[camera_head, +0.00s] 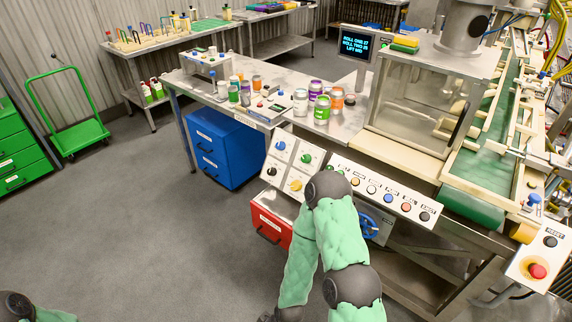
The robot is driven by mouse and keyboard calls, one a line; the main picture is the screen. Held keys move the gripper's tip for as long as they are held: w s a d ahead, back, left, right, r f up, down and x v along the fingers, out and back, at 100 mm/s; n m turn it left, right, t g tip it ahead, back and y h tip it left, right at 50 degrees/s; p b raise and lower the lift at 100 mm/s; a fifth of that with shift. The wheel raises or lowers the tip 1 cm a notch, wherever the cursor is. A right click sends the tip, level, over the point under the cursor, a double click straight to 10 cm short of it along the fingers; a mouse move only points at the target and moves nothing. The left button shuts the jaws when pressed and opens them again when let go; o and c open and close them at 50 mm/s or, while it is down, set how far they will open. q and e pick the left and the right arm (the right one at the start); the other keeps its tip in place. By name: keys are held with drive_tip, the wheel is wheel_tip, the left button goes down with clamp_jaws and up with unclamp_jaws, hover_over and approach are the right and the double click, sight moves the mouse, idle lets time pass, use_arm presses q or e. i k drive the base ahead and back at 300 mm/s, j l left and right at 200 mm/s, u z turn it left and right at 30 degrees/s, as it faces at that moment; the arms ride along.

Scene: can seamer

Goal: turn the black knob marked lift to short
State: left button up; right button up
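A slanted white panel of four knobs (317,153) stands at the middle of the view. A black knob (271,171) is at its lower left, beside blue, green and yellow knobs. Its label and pointer are too small to read. A screen (355,45) above the bench shows lines for roll one, roll two and lift; the lift line seems to read MID. My green-sleeved arm rises from the bottom centre, its black joint just right of the panel's lower part. Part of my other arm shows at the bottom left. Neither gripper's fingers are in view.
A row of coloured buttons (430,205) runs right of the panel. A blue handwheel (368,224) is below it, partly behind my arm. Jars and cans (321,108) stand on the bench. A red drawer unit (270,226) is under the panel.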

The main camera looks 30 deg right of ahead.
sight(272, 170)
drive_tip(key=z, duration=0.35)
drive_tip(key=i+j+z, duration=0.2)
drive_tip(key=z, duration=0.2)
drive_tip(key=i+j+z, duration=0.15)
drive_tip(key=z, duration=0.3)
drive_tip(key=i+j+z, duration=0.1)
drive_tip(key=j+z, duration=0.3)
drive_tip(key=i+j+z, duration=0.1)
drive_tip(key=j+z, duration=0.15)
drive_tip(key=z, duration=0.2)
